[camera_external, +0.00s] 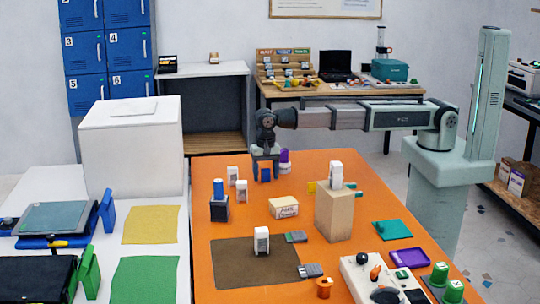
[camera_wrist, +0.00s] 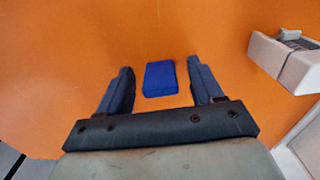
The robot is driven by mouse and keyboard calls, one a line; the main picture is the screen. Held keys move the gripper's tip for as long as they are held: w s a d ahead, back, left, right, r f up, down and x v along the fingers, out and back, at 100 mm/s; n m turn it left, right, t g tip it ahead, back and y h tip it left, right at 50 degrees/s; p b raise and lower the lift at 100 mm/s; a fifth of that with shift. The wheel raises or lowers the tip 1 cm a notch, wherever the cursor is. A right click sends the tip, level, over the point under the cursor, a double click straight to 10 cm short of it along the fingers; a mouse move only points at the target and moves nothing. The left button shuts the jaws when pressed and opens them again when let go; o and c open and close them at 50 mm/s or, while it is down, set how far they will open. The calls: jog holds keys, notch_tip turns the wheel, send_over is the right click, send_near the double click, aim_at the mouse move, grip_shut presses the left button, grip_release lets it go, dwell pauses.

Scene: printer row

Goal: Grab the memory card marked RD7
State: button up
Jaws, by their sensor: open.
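My gripper (camera_external: 265,178) is open, pointing down over the far part of the orange table. In the wrist view its two dark fingers (camera_wrist: 160,66) stand apart, with a small blue block (camera_wrist: 160,79) between them and a gap on each side. The blue block also shows between the fingers in the external view (camera_external: 265,174). I cannot read RD7 on anything. Small white pieces with dark marks stand at the left (camera_external: 232,175), beside it (camera_external: 241,190), on a brown mat (camera_external: 225,268) in front (camera_external: 262,240), and on a cardboard box (camera_external: 336,172).
A white-and-grey piece (camera_wrist: 285,60) is right of my gripper in the wrist view. A purple piece (camera_external: 284,160) stands close behind it. The tall cardboard box (camera_external: 334,215), a small labelled box (camera_external: 284,207) and a blue-topped dark holder (camera_external: 219,208) stand nearer. Orange surface lies clear between them.

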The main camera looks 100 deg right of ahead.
jog(key=shift+f, duration=0.2)
jog(key=c, duration=1.1)
jog(key=shift+r, duration=0.2)
